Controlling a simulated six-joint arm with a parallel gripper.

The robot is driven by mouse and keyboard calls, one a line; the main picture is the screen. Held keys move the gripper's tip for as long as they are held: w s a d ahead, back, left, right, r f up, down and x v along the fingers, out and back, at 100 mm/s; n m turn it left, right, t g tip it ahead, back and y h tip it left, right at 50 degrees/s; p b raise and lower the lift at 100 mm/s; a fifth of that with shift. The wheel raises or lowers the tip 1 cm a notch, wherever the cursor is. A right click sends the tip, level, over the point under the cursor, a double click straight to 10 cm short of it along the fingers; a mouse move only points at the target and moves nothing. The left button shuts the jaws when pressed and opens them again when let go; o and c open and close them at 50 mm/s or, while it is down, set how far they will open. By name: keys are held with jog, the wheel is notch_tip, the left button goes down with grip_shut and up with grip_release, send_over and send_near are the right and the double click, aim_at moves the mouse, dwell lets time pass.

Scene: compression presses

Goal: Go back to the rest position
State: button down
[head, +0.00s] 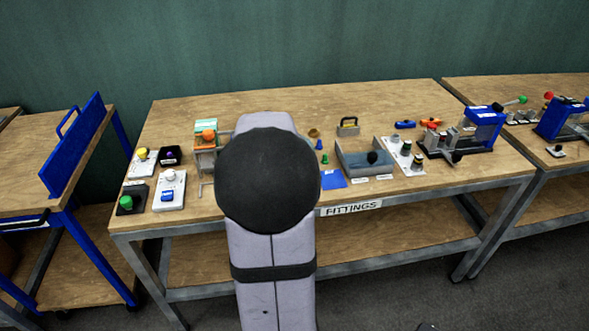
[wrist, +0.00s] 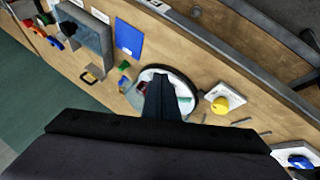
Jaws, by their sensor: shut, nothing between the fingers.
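My gripper (wrist: 160,82) shows in the wrist view as two dark fingers held together, with nothing between them. Its fingers reach over a round, dark-rimmed item (wrist: 188,100) with a pale inside, on the wooden bench; I cannot tell the height between them. In the head view my arm stands upright in front of the bench and hides my gripper and the middle of the bench behind it.
The bench (head: 400,97) holds a blue sheet (head: 333,179), a grey tray (head: 381,173) and a blue press (head: 484,124) to the right. Button boxes, one with a green button (head: 126,202), stand left. An orange-topped fixture (head: 207,136) is close beside my arm. The back strip is clear.

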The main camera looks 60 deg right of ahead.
jog(key=shift+s+v, duration=0.2)
jog(key=shift+v, duration=0.7)
jog(key=shift+s+v, duration=0.2)
jog(key=shift+v, duration=0.7)
jog(key=shift+d, duration=0.2)
jog(key=s+a+f+m+g+y, duration=0.2)
jog(key=s+a+f+y, duration=0.3)
jog(key=a+f, duration=0.55)
jog(key=a+f+n+y, duration=0.2)
jog(key=a+n, duration=0.1)
jog(key=a, duration=1.8)
jog(key=w+a+r+n, duration=0.2)
jog(key=a+n, duration=0.3)
jog(key=a, duration=0.3)
notch_tip(320, 180, up, 13)
jog(key=p, duration=1.3)
jog(key=shift+s+f+p, duration=0.2)
jog(key=shift+f+p, duration=0.05)
jog(key=shift+p, duration=0.15)
jog(key=shift+d, duration=0.1)
